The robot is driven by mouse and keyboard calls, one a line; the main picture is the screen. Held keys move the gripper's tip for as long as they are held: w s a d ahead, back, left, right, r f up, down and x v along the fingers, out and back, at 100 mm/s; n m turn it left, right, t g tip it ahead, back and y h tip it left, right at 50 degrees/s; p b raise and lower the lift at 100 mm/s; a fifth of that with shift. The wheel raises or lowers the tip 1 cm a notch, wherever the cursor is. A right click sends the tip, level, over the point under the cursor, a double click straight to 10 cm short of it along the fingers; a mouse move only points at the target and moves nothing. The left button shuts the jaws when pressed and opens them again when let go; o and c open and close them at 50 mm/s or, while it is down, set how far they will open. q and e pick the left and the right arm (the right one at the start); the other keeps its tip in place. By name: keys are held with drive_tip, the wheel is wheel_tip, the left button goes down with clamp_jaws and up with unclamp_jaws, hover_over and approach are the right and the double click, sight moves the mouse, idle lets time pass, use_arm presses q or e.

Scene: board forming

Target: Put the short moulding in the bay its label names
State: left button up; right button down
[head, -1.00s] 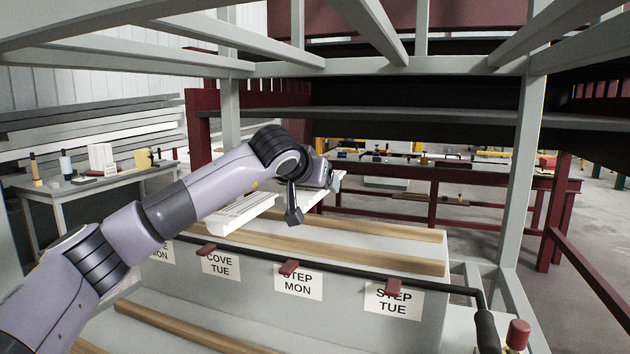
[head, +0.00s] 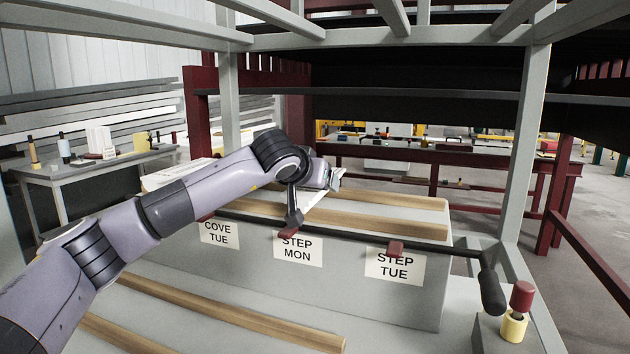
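My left gripper (head: 330,180) hangs above the far part of the bays, its fingers largely hidden by the wrist. A white moulding shows at its fingertips (head: 318,206). Another white stretch (head: 172,175), left of the arm, appears to be the same piece, with my arm hiding the part between. It appears held above the bays. I cannot read its label. The bay labels COVE TUE (head: 219,234), STEP MON (head: 298,249) and STEP TUE (head: 394,266) face me on the grey front. My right gripper is out of view.
A dark bar (head: 350,235) with red clips runs along the bay front to a black grip (head: 491,290). Wooden strips (head: 390,222) lie across the grey top. A grey post (head: 522,150) and overhead rails frame the space. A red-topped yellow item (head: 516,322) stands at lower right.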

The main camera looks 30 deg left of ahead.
sight(303, 191)
use_arm(q)
drive_tip(key=shift+f, duration=0.15)
idle(0.3)
drive_tip(key=o, duration=1.4)
drive_tip(key=shift+f, duration=0.15)
drive_tip(key=shift+b+v, duration=0.7)
drive_tip(key=shift+v, duration=2.95)
